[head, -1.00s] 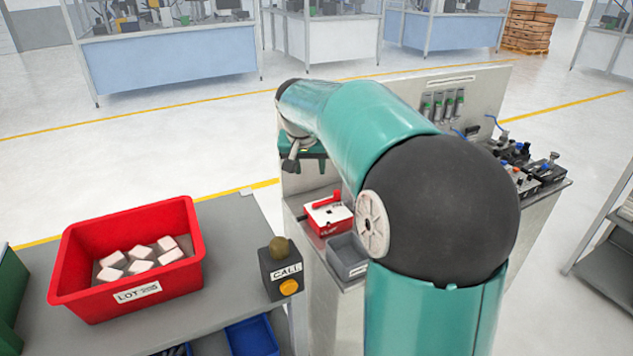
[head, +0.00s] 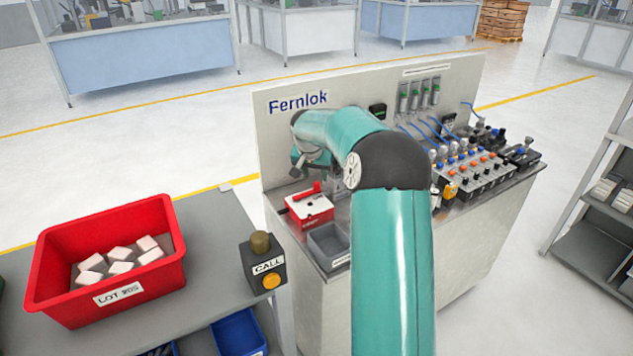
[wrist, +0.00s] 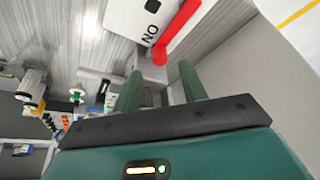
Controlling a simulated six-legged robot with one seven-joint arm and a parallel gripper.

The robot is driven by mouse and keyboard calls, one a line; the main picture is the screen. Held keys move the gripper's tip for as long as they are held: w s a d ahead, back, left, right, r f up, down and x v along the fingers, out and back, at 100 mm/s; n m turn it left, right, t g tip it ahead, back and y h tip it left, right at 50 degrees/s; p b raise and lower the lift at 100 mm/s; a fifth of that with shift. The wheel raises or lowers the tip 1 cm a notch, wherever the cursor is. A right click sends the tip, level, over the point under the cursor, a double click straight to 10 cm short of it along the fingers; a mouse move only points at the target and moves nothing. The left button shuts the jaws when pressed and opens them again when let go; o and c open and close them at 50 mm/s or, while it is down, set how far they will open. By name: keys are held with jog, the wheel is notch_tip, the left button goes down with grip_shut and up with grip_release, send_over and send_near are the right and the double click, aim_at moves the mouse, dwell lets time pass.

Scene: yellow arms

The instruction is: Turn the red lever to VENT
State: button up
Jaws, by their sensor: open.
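The red lever (head: 307,190) sits on the white top of a small red-sided box (head: 310,210) on the bench's left end. In the wrist view the red lever (wrist: 178,32) lies along the edge of the white plate (wrist: 138,14), which carries rotated letters reading "ON" or "NO". No VENT mark is readable. My gripper (wrist: 160,84) is open, its two green fingers apart and nothing seen between them. The lever's rounded end shows just beyond the fingertips, apparently without contact. In the head view my arm hides most of the gripper, behind and above the box.
A grey open bin (head: 328,245) sits just in front of the lever box. Valves and blue tubes (head: 465,165) fill the bench's right side. The upright Fernlok panel (head: 275,130) stands behind. A CALL button box (head: 263,262) and red lot bin (head: 105,260) stand on the left table.

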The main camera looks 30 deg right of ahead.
aim_at(317, 183)
jog(key=x, duration=0.4)
jog(key=shift+w+f, duration=0.1)
jog(key=shift+f, duration=0.1)
grip_shut()
